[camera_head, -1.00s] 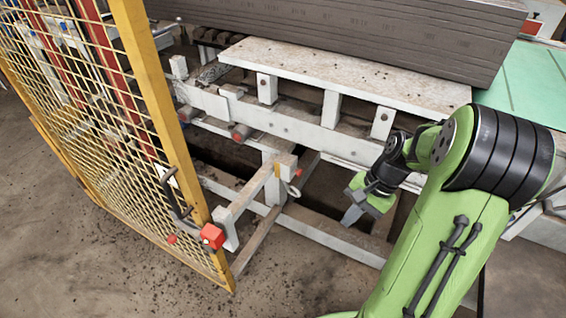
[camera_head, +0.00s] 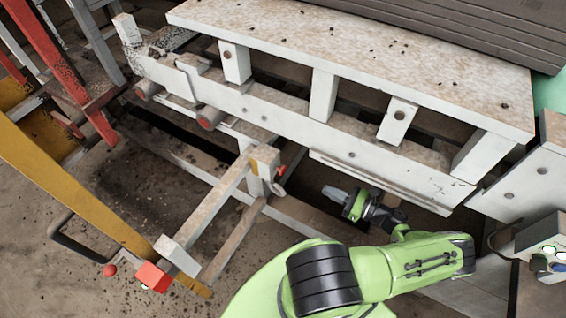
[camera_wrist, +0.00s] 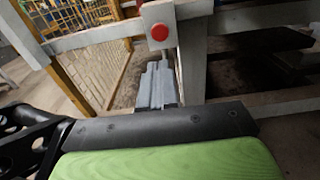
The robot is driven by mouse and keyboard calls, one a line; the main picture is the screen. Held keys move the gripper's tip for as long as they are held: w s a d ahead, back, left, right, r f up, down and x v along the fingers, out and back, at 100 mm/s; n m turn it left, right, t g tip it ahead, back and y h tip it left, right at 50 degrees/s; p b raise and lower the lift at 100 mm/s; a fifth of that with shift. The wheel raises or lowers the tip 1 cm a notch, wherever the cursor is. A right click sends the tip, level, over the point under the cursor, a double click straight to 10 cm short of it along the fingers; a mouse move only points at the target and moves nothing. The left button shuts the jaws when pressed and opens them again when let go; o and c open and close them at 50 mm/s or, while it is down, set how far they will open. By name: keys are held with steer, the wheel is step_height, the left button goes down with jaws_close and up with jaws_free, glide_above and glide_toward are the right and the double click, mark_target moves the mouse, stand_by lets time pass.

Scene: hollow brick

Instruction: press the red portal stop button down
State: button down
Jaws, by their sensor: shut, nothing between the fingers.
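A round red button (camera_wrist: 159,32) shows face-on in the wrist view, on a white plate (camera_wrist: 184,10). It appears to match the small red knob (camera_head: 282,170) on the right side of a white post (camera_head: 262,172) in the head view. My gripper (camera_head: 326,189) is low, to the right of that post, with its grey fingers pointing left toward it. The fingers are shut and empty. In the wrist view my gripper (camera_wrist: 158,66) lies just below the button in the picture. The fingertips look apart from the button.
A long white machine frame (camera_head: 300,125) runs above and behind my gripper. A white beam (camera_head: 215,205) leads from the post to a red block (camera_head: 152,277) by the yellow gate (camera_head: 75,190). A grey control box (camera_head: 545,245) stands at the right. Bare floor lies at lower left.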

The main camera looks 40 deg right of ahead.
mark_target(284, 171)
steer(key=shift+s, duration=0.1)
steer(key=x, duration=1.4)
steer(key=shift+b, duration=0.35)
